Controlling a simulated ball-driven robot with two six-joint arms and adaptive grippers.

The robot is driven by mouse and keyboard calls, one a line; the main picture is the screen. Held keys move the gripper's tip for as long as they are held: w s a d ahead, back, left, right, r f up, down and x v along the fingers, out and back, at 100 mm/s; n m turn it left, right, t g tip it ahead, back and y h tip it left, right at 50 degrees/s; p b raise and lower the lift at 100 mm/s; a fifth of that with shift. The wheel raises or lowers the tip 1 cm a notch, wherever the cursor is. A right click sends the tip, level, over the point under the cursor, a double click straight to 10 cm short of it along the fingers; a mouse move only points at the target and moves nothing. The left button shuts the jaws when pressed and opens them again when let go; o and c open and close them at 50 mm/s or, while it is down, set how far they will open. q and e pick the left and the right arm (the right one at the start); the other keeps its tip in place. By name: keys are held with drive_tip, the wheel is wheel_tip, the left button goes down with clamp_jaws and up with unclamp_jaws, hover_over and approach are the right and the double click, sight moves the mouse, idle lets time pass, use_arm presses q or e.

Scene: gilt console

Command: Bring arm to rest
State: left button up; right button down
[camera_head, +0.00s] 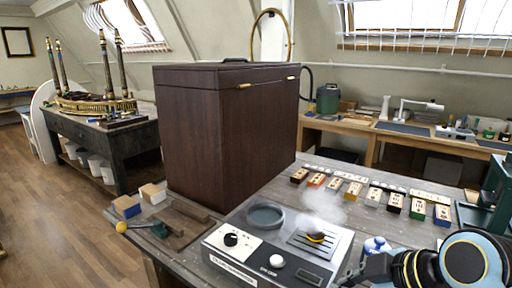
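My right arm comes in at the lower right, with black and blue round joints. A dark part that looks like my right gripper (366,269) is low at the bottom edge, just right of the grey device. Its fingers are too small and cut off to tell whether they are open or shut. A blue-and-white bottle (376,246) stands right behind it; I cannot tell whether they touch. My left gripper is not in view.
A grey device (262,262) with knobs, a round dish (265,216) and a smoking grille (320,242) fills the near bench. A large dark brown case (228,130) stands behind. Several small coloured blocks (375,197) line the back right. A dark green machine (492,200) stands at the right edge.

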drive_tip(key=s+d+m+g+h, duration=0.25)
drive_tip(key=s+d+m, duration=0.4)
drive_tip(key=s, duration=0.35)
drive_tip(key=s+d+m+g+h, duration=0.1)
drive_tip(key=s+d+m+h, duration=0.2)
drive_tip(key=s+d+m, duration=0.55)
drive_tip(key=s+f+n+b, duration=0.15)
drive_tip(key=f+b, duration=0.55)
drive_tip(key=f, duration=1.3)
drive_tip(key=s+f+b, duration=0.3)
drive_tip(key=f+b, duration=0.4)
drive_tip(key=f, duration=1.3)
use_arm(q)
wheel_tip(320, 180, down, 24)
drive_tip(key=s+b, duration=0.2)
drive_tip(key=b, duration=0.8)
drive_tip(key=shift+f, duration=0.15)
use_arm(e)
drive_tip(key=s+f+g, duration=0.1)
drive_tip(key=s+f, duration=0.8)
drive_tip(key=f, duration=0.4)
drive_tip(key=s+f+g, duration=0.1)
drive_tip(key=s+f, duration=0.8)
drive_tip(key=f, duration=0.4)
drive_tip(key=shift+s+d, duration=0.15)
